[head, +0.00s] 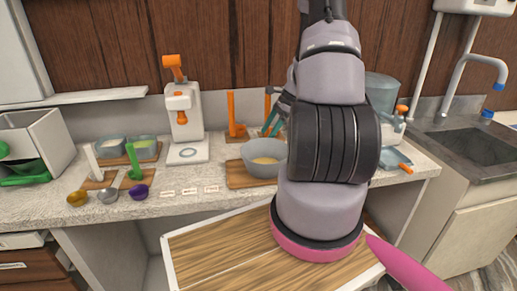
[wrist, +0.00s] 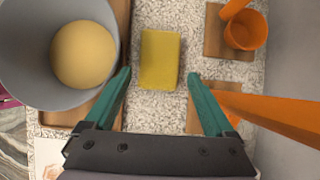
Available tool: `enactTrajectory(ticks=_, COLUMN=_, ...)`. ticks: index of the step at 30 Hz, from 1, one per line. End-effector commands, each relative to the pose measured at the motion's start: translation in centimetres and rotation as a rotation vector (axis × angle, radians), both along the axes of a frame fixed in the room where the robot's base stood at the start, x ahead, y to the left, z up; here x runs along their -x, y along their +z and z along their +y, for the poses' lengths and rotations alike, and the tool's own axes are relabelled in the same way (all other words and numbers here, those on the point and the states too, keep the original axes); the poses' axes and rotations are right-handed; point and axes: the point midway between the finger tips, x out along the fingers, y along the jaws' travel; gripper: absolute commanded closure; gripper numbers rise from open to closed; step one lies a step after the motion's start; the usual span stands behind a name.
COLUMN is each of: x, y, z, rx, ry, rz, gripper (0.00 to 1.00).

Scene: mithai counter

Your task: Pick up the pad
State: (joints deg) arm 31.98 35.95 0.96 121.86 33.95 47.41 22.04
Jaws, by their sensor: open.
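The pad, a yellow rectangular block (wrist: 160,60), lies flat on the speckled counter in the wrist view, ahead of and between my fingertips. My gripper (wrist: 159,78) is open and empty, its two teal fingers spread wider than the pad. The pad's near end reaches about level with the fingertips in the picture; I cannot tell the height gap. In the head view my gripper (head: 273,121) shows partly behind the grey bowl, near the back of the counter. The pad cannot be made out there.
A grey bowl (wrist: 22,88) with a pale yellow ball stands close left of the pad, on a wooden board. An orange cup (wrist: 247,32) on a board and a long orange piece (wrist: 275,107) are at right. A white-and-orange machine (head: 184,120) stands further left.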

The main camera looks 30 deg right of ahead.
Motion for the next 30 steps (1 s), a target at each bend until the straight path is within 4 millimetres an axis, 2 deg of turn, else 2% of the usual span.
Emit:
enactTrajectory(ticks=4, x=-0.1, y=-1.1, z=0.6, rx=-0.001, ry=0.000, rz=0.001, gripper=0.11)
enactTrajectory(ticks=12, x=-0.5, y=-4.4, z=2.3, rx=-0.001, ry=0.002, rz=0.000, gripper=0.11)
enactTrajectory(ticks=21, x=-0.6, y=-4.8, z=2.5, rx=0.001, ry=0.001, rz=-0.002, gripper=0.11)
enactTrajectory(ticks=26, x=-0.6, y=-4.8, z=2.5, rx=0.001, ry=0.001, rz=-0.002, gripper=0.72)
enactTrajectory(ticks=30, x=-0.6, y=-4.8, z=2.5, rx=0.002, ry=0.002, rz=-0.002, gripper=0.74)
